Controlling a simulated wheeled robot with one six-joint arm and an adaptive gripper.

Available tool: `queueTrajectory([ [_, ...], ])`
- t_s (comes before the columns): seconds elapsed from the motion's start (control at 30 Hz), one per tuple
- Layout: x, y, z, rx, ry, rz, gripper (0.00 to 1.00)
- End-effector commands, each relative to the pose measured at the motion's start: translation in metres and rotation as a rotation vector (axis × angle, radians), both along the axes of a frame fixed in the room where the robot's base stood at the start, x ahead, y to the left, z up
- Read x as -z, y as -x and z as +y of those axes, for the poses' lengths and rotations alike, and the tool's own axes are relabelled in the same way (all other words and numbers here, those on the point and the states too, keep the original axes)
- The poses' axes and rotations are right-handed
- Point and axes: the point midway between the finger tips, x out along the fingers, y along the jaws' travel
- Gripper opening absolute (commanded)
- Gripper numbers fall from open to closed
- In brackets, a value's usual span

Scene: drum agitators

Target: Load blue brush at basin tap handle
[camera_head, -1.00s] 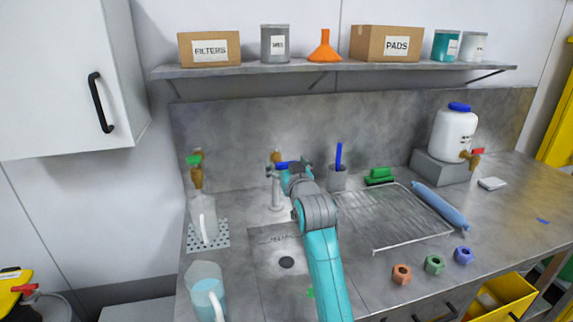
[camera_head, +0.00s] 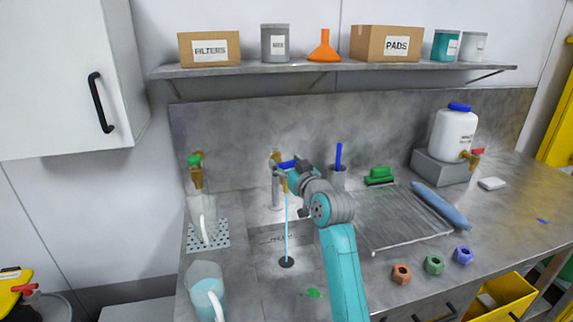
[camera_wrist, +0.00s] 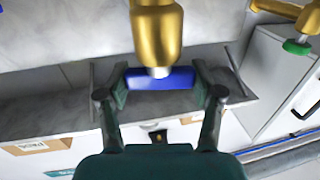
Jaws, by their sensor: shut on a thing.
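The basin tap has a brass head (camera_wrist: 157,32) and a blue handle (camera_head: 288,164). In the wrist view the blue handle (camera_wrist: 160,82) lies crosswise between the two fingers of my gripper (camera_wrist: 160,90), which is shut on it. In the head view my gripper (camera_head: 297,172) is at the tap, and part of the tap is hidden behind my arm. A thin blue stream of water (camera_head: 287,225) falls from the tap to the basin drain (camera_head: 286,262). A blue brush (camera_head: 339,155) stands upright in a grey cup (camera_head: 337,181), right of the tap.
A drying rack (camera_head: 400,228), a blue roll (camera_head: 440,205) and a green scrub brush (camera_head: 379,175) lie to the right. A jug (camera_head: 207,288) stands front left. Three coloured nuts line the front edge. A shelf (camera_head: 330,68) with boxes hangs above.

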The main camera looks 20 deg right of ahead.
Motion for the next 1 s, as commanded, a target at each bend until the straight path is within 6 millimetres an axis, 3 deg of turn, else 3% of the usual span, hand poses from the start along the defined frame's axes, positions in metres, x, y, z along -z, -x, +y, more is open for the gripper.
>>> queueTrajectory([
  [0.3, 0.0003, 0.0000, -0.0002, -0.108, 0.000, 0.000, 0.31],
  [0.67, 0.0002, 0.0002, 0.0005, -0.116, 0.001, -0.001, 0.31],
  [0.7, 0.0002, 0.0002, 0.0004, -0.116, 0.001, -0.001, 0.76],
  [0.77, 0.0002, 0.0002, 0.0004, -0.116, 0.001, -0.001, 0.91],
  [1.0, 0.0000, 0.0002, 0.0002, -0.116, 0.000, -0.002, 0.92],
])
